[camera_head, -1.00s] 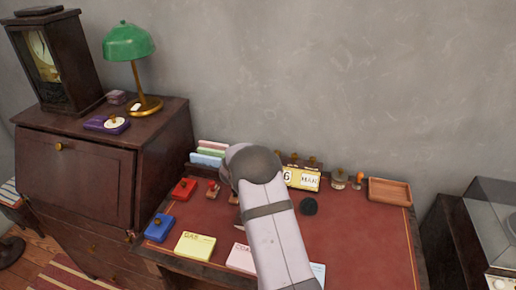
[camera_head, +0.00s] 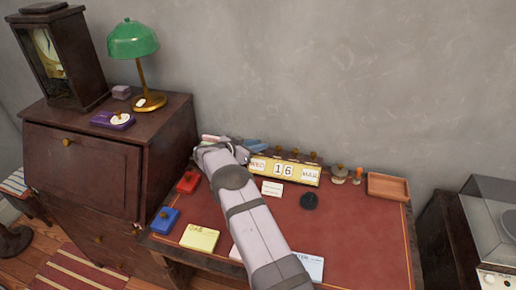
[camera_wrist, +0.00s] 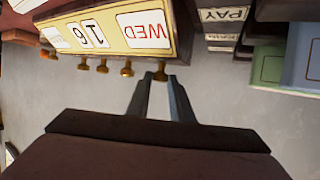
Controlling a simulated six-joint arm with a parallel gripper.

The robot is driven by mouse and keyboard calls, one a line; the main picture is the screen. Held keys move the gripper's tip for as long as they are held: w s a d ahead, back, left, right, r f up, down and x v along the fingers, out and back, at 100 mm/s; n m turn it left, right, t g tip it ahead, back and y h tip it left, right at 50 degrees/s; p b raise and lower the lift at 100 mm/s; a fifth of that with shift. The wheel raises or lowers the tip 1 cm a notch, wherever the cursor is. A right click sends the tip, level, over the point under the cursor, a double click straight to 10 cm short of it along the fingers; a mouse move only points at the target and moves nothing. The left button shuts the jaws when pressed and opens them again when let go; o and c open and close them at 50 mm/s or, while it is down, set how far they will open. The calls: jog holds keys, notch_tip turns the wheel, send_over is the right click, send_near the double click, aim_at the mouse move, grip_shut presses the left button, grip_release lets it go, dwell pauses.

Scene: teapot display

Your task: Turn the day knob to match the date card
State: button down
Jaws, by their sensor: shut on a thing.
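The perpetual calendar (camera_head: 284,181) stands at the back of the red desk and reads WED, 16, MAR. It shows upside down in the wrist view (camera_wrist: 105,43), with WED at its right end. Brass knobs line its top edge. My gripper (camera_wrist: 158,78) is shut on the end knob (camera_wrist: 161,73) beside the WED panel, the day knob. In the head view my wrist partly hides this end of the calendar. A small white card (camera_head: 272,188) lies in front of the calendar, its text too small to read.
A box labelled PAY (camera_wrist: 225,15) and folders (camera_wrist: 300,60) stand close beside the calendar's day end. A dark round object (camera_head: 309,201), a stamp (camera_head: 359,175) and a wooden tray (camera_head: 388,187) are to the right. The desk's front right is clear.

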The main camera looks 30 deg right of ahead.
jog(key=shift+w+d+r+m+g+h+b, duration=0.15)
jog(key=shift+w+m+g+h+b, duration=0.35)
jog(key=shift+b, duration=1.4)
jog(key=shift+s+m+g+y+b, duration=0.3)
jog(key=shift+m+g+b, duration=0.15)
jog(key=shift+b, duration=0.7)
jog(key=shift+a, duration=0.2)
jog(key=c, duration=1.6)
grip_release()
jog(key=shift+a, duration=0.1)
jog(key=shift+c, duration=0.2)
jog(key=v, duration=0.7)
jog(key=shift+a, duration=0.1)
